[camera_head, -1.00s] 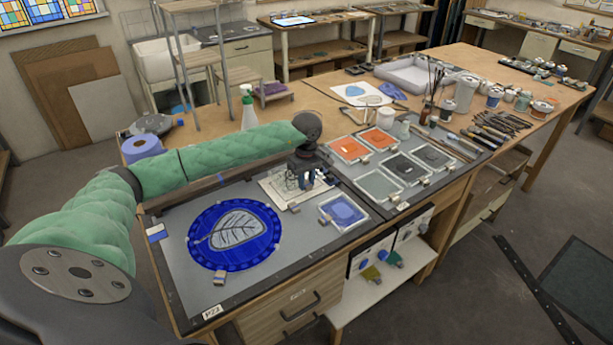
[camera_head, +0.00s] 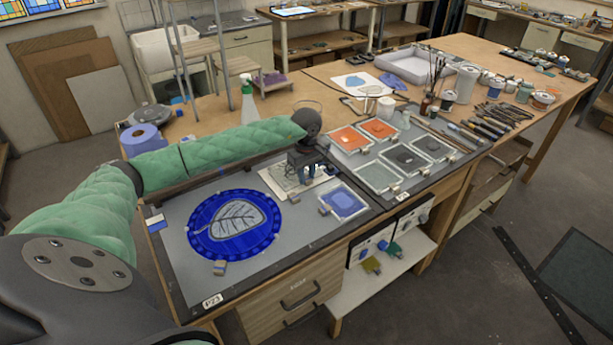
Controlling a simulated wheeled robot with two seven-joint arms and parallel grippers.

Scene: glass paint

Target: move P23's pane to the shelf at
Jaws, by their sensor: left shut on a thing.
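A round blue pane (camera_head: 202,239) with a pale leaf at its centre lies flat on a grey board (camera_head: 178,262). A tag reading P23 (camera_head: 211,300) sits at the board's near corner. My left gripper (camera_head: 306,178) is at the far right of the board, over a pale printed sheet (camera_head: 280,188), apart from the round pane. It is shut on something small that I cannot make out. A square blue pane (camera_head: 343,202) lies right of it. A white shelf (camera_head: 392,262) juts out below the bench front, with upright panels at its back. My right gripper is out of view.
A spray bottle (camera_head: 248,103) and blue roll (camera_head: 142,140) stand beyond my left arm. Small blocks (camera_head: 219,267) lie near the round pane. A dark frame (camera_head: 580,275) stands at lower right.

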